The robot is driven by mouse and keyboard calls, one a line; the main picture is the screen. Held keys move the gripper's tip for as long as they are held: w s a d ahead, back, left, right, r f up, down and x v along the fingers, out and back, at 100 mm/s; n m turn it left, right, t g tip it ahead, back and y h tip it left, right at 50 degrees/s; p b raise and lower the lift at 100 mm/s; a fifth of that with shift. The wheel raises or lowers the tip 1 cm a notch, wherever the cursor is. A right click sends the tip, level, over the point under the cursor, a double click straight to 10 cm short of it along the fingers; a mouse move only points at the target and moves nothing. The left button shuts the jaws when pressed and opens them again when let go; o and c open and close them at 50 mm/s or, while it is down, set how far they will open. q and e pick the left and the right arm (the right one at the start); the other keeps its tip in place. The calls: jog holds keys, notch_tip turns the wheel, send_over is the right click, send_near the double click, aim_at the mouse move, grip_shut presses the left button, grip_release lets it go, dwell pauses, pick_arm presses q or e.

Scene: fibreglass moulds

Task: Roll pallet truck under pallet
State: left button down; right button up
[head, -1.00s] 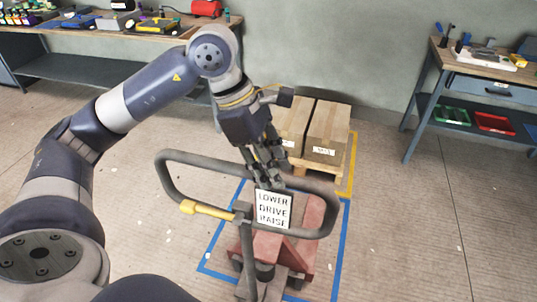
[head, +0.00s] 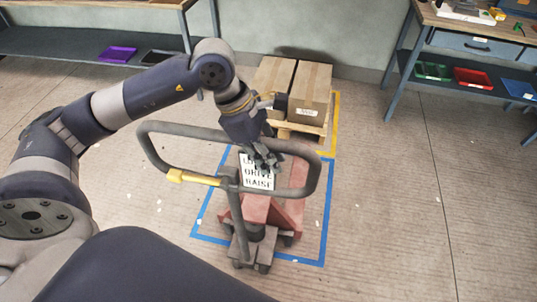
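The red pallet truck (head: 260,208) stands inside the blue floor outline, with its grey loop handle (head: 312,182) towards me. A yellow lever (head: 192,178) and a white sign (head: 257,178) sit at the handle. My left gripper (head: 264,160) is at the far bar of the loop, in front of the sign's top; I cannot tell whether its fingers are closed around the bar. The wooden pallet (head: 301,132) is beyond the truck, inside the yellow outline, and carries two cardboard boxes (head: 311,88). The truck's forks are mostly hidden. My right gripper is out of view.
A workbench (head: 90,45) stands at the back left. Another bench (head: 470,45) with green and red trays on its shelf stands at the back right. The wall is close behind the pallet. The floor right of the truck is clear.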

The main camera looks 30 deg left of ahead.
pick_arm(q)
jog(key=shift+r, duration=0.1)
dwell(0.4)
jog(key=shift+w, duration=0.15)
jog(key=shift+w+a+r, duration=0.15)
jog(key=shift+w+a, duration=0.1)
jog(key=shift+w, duration=0.55)
jog(key=w+a+b, duration=0.2)
jog(key=w+a, duration=0.1)
jog(key=w, duration=1)
jog(key=shift+a, duration=0.15)
jog(key=shift+w, duration=0.15)
